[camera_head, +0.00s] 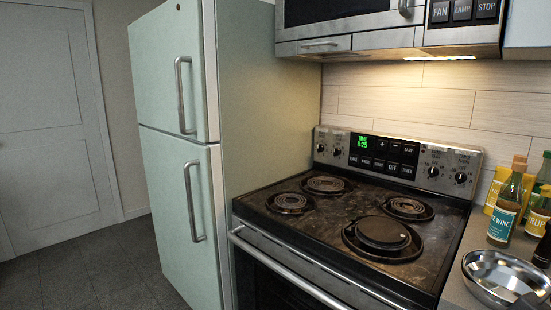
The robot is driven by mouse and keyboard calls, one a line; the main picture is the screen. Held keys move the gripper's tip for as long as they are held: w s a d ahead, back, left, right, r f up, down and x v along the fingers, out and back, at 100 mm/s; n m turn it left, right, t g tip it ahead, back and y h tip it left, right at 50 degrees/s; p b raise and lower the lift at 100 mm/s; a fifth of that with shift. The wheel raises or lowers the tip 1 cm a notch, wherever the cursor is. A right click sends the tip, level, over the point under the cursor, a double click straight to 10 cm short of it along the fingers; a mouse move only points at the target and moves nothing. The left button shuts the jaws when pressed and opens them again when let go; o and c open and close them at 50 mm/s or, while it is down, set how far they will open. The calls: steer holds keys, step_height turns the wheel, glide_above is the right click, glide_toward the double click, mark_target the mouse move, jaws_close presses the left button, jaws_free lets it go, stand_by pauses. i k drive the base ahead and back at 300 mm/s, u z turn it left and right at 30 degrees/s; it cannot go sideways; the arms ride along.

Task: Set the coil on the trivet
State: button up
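The stove (330,222) has coil burners on its dark, stained top. A coil (326,184) sits at the back left, another coil (290,202) at the front left and a third coil (409,207) at the back right. At the front right, a flat dark round disc (382,233) covers the burner; I cannot tell whether it is a lid, a pan or the trivet. I see nothing else that I can name as a trivet. My gripper does not show clearly in this view.
A pale green fridge (178,150) stands left of the stove. A microwave (350,22) hangs above. On the right counter are a shiny metal bowl (492,278), a green bottle (506,208) and other bottles. Open grey floor (95,270) lies at the lower left.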

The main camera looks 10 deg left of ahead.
mark_target(385, 232)
steer(key=u, duration=1.85)
steer(key=i, duration=2.65)
steer(key=z, duration=2.5)
steer(key=i, duration=0.5)
